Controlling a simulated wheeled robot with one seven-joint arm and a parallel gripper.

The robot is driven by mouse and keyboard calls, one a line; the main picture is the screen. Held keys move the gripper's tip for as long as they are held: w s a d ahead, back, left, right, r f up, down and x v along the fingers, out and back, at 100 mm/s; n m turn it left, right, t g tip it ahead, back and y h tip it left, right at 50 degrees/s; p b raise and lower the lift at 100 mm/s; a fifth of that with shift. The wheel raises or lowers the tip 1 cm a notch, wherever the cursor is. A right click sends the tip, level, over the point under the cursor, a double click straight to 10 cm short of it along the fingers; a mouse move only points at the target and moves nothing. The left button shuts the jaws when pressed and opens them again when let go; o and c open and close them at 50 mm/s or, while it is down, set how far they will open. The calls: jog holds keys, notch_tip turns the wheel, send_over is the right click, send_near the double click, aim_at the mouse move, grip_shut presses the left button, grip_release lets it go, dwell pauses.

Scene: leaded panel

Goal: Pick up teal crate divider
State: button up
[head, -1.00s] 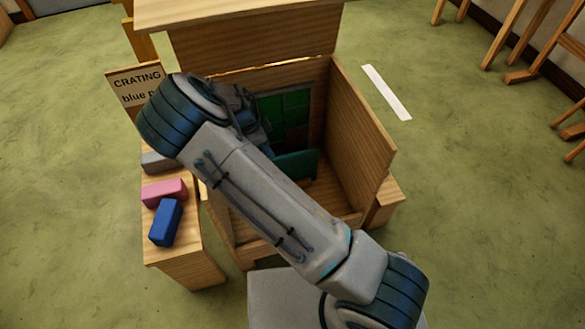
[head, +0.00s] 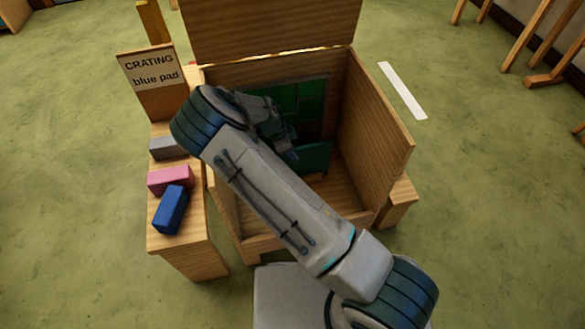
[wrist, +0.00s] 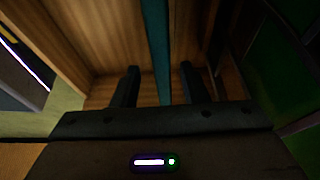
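The teal crate divider (head: 316,156) stands upright inside the open wooden crate (head: 372,115), in front of the leaded panel (head: 308,96) with its green panes. My gripper (head: 291,152) is down inside the crate at the divider's left end; my arm hides part of it in the head view. In the wrist view, my gripper (wrist: 157,85) is open, its two dark fingers apart. The divider's narrow teal edge (wrist: 156,45) runs between them, with a visible gap on each side. Green panes of the panel (wrist: 268,75) show at the right of the wrist view.
A wooden side stand (head: 172,240) at left holds blue (head: 171,208), pink (head: 170,180) and grey (head: 167,148) blocks. A sign (head: 153,72) reads "CRATING blue pad". The crate's walls rise close around my gripper.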

jog(key=b+x, duration=0.1)
jog(key=x, duration=0.2)
jog(key=shift+w+f, duration=0.2)
jog(key=shift+f, duration=0.15)
jog(key=shift+r, duration=0.1)
grip_shut()
dwell(0.9)
